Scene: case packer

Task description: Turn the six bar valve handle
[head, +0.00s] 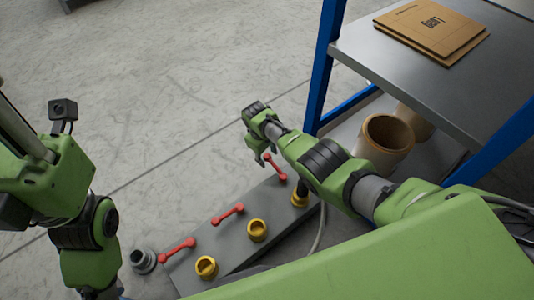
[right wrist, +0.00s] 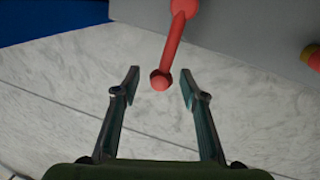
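Three red valve handles sit along a grey panel in the head view: a far one (head: 275,167), a middle one (head: 228,213) and a near one (head: 177,249). I cannot read which is the six bar one. My right gripper (head: 262,161) is at the far handle. In the right wrist view my right gripper (right wrist: 160,88) is open, with the round end of a red handle (right wrist: 174,45) showing between its fingertips.
Yellow brass fittings (head: 257,230) stand along the panel (head: 205,262) beside the handles. A grey fitting (head: 142,260) is at its near end. At the right, a blue-framed shelf (head: 400,80) holds flat cardboard (head: 432,32), with brown rolls (head: 388,136) below.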

